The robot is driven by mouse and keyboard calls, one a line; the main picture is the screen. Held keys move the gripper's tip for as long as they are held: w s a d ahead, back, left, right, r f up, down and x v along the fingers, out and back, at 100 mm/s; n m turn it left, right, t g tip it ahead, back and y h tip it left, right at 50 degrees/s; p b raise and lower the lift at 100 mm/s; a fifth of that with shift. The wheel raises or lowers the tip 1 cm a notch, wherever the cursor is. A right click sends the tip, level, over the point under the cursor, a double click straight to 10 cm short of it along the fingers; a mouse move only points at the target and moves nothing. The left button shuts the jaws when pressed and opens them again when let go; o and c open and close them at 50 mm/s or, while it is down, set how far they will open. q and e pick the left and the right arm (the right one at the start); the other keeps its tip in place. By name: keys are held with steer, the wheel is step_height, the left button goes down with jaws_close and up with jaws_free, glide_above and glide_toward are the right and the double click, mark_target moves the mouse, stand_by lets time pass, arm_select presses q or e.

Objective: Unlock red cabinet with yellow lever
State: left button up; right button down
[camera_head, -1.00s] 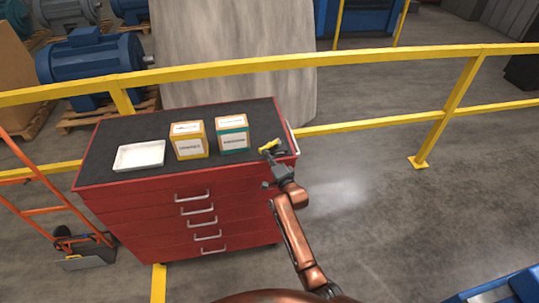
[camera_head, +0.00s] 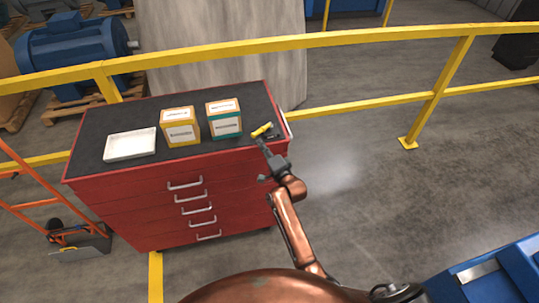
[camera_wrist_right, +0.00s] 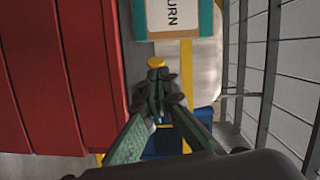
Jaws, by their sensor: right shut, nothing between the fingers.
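The red cabinet (camera_head: 150,205) stands left of centre in the head view, with several drawers that look closed. The yellow lever (camera_head: 262,129) is at the right end of its dark top, and in the wrist view a yellow end (camera_wrist_right: 156,62) shows just beyond my fingertips. My right gripper (camera_head: 261,143) is shut and empty on the near side of the lever, with its fingers together in the wrist view (camera_wrist_right: 158,92). I cannot tell whether the fingertips touch the lever. The lever's base is hidden by the gripper. My left gripper is out of view.
A white tray (camera_head: 131,145), a yellow box (camera_head: 180,128) and a teal-and-yellow box (camera_head: 224,119) stand on the cabinet top. A yellow railing (camera_head: 350,40) runs behind. An orange hand truck (camera_head: 40,205) stands at left. The floor right of the cabinet is clear.

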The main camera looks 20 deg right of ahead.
steer(key=d+v, duration=0.1)
steer(key=v, duration=0.7)
steer(key=shift+f, duration=0.2)
steer(key=shift+w, duration=0.15)
